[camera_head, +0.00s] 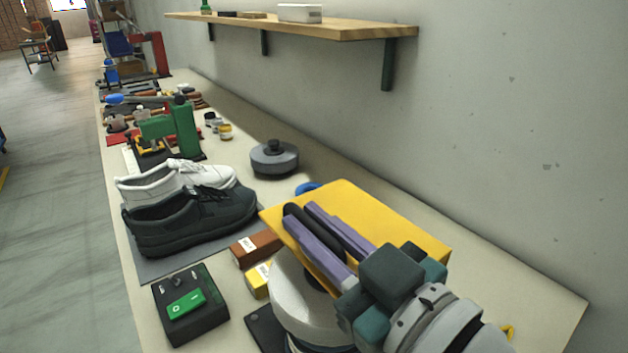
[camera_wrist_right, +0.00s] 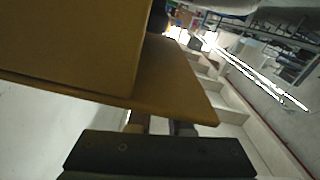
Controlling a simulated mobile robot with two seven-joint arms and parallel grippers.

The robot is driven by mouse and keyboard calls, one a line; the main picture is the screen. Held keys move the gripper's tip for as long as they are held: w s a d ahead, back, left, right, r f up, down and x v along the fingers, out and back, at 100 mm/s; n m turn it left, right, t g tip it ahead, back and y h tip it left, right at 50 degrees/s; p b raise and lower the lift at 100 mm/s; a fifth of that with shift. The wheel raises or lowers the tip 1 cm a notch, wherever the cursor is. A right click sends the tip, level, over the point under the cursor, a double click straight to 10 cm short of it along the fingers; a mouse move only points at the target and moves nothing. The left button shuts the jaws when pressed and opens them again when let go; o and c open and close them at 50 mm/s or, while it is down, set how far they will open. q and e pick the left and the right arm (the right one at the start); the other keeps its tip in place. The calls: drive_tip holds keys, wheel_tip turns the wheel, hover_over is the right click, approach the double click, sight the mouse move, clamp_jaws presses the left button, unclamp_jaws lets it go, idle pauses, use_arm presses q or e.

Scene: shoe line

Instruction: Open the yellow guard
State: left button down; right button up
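The yellow guard (camera_head: 385,215) is a broad flat panel over a machine with a pale round body (camera_head: 305,305), at the front right of the bench. In the right wrist view the yellow guard (camera_wrist_right: 75,45) fills the upper left, close to the camera. My right gripper (camera_head: 312,218) lies along the guard's top, its purple fingers apart with a dark bar between them. Whether they grip that bar is unclear. In the right wrist view the fingers run behind the guard's edge and their tips are hidden. My left gripper is not seen.
A dark shoe (camera_head: 190,222) and a white shoe (camera_head: 155,184) stand left of the guard. A control box with a green button (camera_head: 187,303) and small brown (camera_head: 256,248) and yellow boxes are close by. A wooden shelf (camera_head: 300,29) hangs on the wall.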

clamp_jaws()
idle(0.4)
idle(0.5)
drive_tip(key=shift+d, duration=0.1)
